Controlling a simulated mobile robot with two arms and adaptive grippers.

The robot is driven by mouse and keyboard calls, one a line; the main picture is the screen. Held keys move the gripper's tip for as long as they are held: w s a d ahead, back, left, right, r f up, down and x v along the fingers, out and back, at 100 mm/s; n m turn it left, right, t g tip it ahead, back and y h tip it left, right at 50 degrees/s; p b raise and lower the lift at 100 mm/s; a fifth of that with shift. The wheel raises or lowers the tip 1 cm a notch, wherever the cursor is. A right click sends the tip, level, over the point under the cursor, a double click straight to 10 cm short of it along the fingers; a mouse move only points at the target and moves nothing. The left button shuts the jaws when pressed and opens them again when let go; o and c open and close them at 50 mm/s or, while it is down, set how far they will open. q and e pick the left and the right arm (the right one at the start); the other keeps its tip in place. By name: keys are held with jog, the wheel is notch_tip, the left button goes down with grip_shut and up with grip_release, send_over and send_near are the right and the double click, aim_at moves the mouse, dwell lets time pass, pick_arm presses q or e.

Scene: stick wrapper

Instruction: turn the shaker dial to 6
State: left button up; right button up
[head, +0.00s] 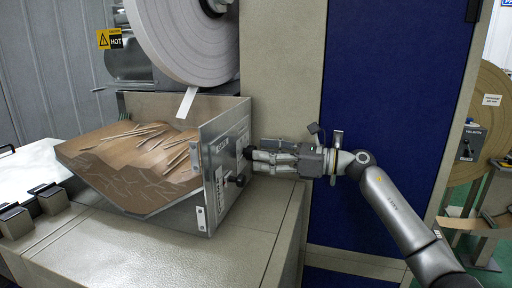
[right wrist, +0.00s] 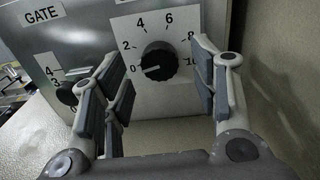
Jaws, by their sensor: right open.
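The shaker dial (right wrist: 157,62) is a black round knob on a white scale plate marked 0 to 10 in the right wrist view. Its white pointer mark faces lower left, close to the 0. In the head view the dial (head: 248,153) sits on the right side panel of the metal hopper. My right gripper (head: 262,160) is open in front of the panel, its fingertips close to the dial. In the right wrist view the fingers stand left and right of the dial, and I see a gap on both sides. My left gripper is not in view.
A second black knob (right wrist: 68,95) with its own scale sits left of the dial, under a GATE label (right wrist: 44,15). The hopper (head: 212,135) holds several thin sticks. A large paper roll (head: 185,40) hangs above it. A beige machine wall (head: 280,70) stands close behind.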

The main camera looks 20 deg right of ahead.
aim_at(250, 153)
jog(key=shift+p+x, duration=0.35)
jog(key=shift+x, duration=1)
jog(key=shift+c, duration=0.5)
jog(key=c, duration=1)
